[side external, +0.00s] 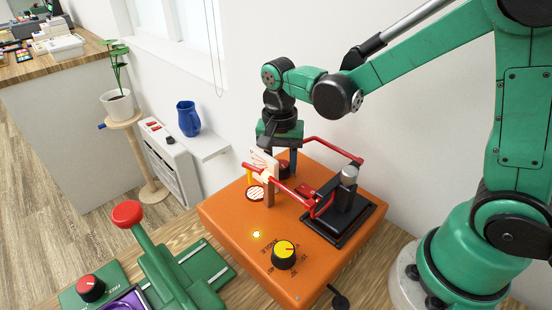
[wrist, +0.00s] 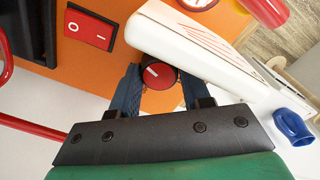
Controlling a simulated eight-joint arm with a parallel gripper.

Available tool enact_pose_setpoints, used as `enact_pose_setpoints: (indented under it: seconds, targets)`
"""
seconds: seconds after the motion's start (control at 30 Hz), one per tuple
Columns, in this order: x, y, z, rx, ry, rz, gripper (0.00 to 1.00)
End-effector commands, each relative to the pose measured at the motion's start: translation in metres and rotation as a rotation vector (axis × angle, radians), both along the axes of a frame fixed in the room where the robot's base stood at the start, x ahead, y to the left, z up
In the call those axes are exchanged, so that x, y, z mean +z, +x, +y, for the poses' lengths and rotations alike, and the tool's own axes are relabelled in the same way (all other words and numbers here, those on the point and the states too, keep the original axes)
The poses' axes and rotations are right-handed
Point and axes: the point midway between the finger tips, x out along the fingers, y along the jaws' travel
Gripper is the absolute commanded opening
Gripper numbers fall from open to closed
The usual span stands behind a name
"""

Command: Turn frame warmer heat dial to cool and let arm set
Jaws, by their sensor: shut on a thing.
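An orange warmer box (side external: 228,218) stands on the wooden table. A black dial with a yellow face (side external: 284,250) and printed marks too small to read sits at its front. A second, red-faced dial (wrist: 158,75) with a white pointer line is at the back; it also shows in the side view (side external: 283,166). My gripper (wrist: 159,82) is shut on this red-faced dial, one blue finger on each side. A white plate with red lines (side external: 263,159) stands beside my gripper.
A black stand with a grey knob (side external: 348,178) and a red rocker switch (wrist: 88,30) are on the box. A yellow light (side external: 256,234) glows near its front. A green press with a red ball handle (side external: 127,213) stands at left. A blue jug (side external: 188,119) is on the wall shelf.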

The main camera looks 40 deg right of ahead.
Motion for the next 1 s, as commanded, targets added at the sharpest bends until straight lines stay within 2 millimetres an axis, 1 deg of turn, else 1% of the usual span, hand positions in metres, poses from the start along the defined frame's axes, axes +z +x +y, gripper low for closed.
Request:
enact_pose_setpoints:
  seconds: [1.0]
  targets:
    - [0.0000,-0.0008,0.0003,0.956,-0.001,0.000,0.00]
